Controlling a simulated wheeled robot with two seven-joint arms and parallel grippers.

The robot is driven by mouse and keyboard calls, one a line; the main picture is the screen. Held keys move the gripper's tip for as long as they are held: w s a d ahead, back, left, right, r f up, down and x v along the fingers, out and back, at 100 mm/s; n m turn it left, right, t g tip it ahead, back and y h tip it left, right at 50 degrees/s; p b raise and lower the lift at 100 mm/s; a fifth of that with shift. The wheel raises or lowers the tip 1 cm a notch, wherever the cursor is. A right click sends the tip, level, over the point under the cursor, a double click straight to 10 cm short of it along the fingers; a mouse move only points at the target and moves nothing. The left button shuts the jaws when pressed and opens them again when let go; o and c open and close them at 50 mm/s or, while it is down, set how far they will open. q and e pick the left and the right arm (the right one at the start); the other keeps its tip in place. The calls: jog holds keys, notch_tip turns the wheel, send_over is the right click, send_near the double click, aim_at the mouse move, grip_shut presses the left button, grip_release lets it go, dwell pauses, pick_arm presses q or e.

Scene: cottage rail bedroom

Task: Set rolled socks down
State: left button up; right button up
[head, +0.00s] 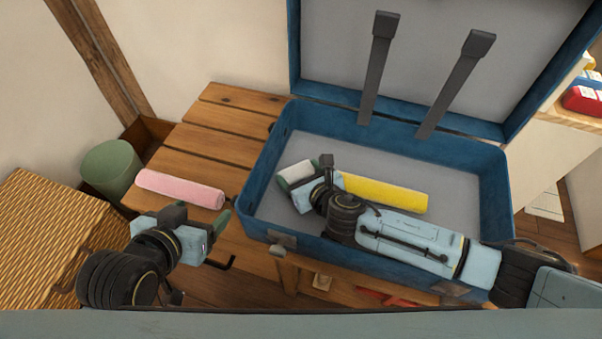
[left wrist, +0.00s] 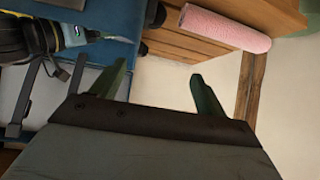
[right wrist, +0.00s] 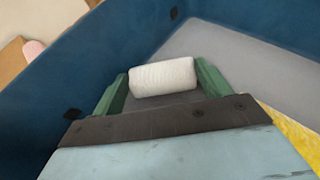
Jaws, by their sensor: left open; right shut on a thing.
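The rolled socks (head: 295,172) are a small white roll inside the open blue suitcase, near its left wall. My right gripper (head: 302,174) reaches down into the suitcase and is shut on them. In the right wrist view the white roll (right wrist: 163,77) lies between the green fingers, close to the grey suitcase floor. I cannot tell whether it touches the floor. My left gripper (head: 222,218) is open and empty, outside the suitcase's left side. Its spread green fingers also show in the left wrist view (left wrist: 160,88).
The blue suitcase (head: 258,184) stands on a slatted wooden bench (head: 215,125), its lid up. A yellow roll (head: 385,194) lies inside, right of my right gripper. A pink roll (head: 180,189) lies on the bench. A green bin (head: 110,168) and a wicker box (head: 45,235) stand left.

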jog(key=shift+f, duration=0.1)
jog(key=o, duration=1)
pick_arm(q)
jog(key=shift+w+r, duration=0.1)
jog(key=shift+w, duration=0.05)
pick_arm(e)
jog(key=p+v, duration=0.3)
jog(key=v, duration=0.2)
jog(key=shift+s+r, duration=0.1)
jog(key=shift+r, duration=0.1)
jog(key=shift+p+v, duration=0.3)
jog(key=shift+v, duration=0.45)
pick_arm(q)
jog(key=s+a+f+g+y, duration=0.2)
jog(key=s+a+f+g, duration=0.2)
jog(key=s+f+g, duration=0.2)
jog(key=shift+s+a+f+g, duration=0.3)
jog(key=shift+s+f+g, duration=0.1)
jog(key=shift+s+f, duration=0.85)
pick_arm(e)
jog(key=shift+s+d+r, duration=0.15)
jog(key=shift+s+d, duration=0.1)
jog(key=shift+s, duration=0.1)
